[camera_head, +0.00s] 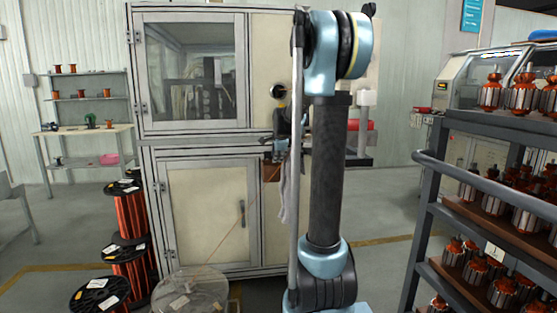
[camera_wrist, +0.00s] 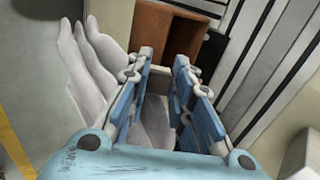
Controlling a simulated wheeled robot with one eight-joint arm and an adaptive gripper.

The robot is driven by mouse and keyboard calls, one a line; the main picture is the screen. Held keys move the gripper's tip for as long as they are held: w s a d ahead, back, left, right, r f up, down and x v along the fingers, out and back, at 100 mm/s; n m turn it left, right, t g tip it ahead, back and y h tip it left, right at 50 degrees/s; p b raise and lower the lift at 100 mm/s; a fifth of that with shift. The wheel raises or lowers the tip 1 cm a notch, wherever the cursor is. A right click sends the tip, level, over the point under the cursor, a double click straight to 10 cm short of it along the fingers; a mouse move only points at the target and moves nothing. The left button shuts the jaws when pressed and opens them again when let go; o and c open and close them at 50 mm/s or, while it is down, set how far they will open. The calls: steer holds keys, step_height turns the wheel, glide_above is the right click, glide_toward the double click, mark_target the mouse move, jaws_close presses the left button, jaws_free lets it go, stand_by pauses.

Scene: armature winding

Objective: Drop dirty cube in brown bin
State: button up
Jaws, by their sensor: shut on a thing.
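The brown bin (camera_wrist: 178,35) is an open brown box at the top of the wrist view, just beyond my fingertips. In the head view the brown bin (camera_head: 272,172) is small, against the front of the cream machine. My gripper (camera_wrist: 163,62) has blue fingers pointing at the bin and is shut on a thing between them. That thing is mostly hidden, and I cannot make out the dirty cube's faces. No cube shows elsewhere. In the head view my gripper (camera_head: 279,146) is small and partly hidden by my arm, just above the bin.
The cream machine cabinet (camera_head: 205,210) stands behind. Wire spools (camera_head: 130,215) stand at left, and a rack of armatures (camera_head: 430,215) at right.

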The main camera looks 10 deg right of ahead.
steer(key=w, duration=0.7)
steer(key=shift+f, duration=0.3)
steer(key=o, duration=0.7)
steer(key=v, duration=1.1)
steer(key=shift+s+r, duration=0.25)
steer(key=shift+r, duration=0.05)
steer(key=s+f+n+g, duration=0.2)
steer(key=s+f+n, duration=0.4)
steer(key=s, duration=0.9)
steer(key=s+f+n+g, duration=0.2)
steer(key=s+f+n, duration=0.4)
steer(key=s+f, duration=0.5)
steer(key=s+f+n+g, duration=0.1)
steer(key=s+f+n, duration=0.5)
steer(key=s, duration=1.5)
steer(key=shift+s+a+f+g, duration=0.1)
steer(key=shift+a+f+g, duration=0.1)
steer(key=shift+f, duration=0.6)
steer(key=shift+s+a+f+g, duration=0.1)
steer(key=shift+f+g, duration=0.1)
steer(key=shift+f, duration=0.55)
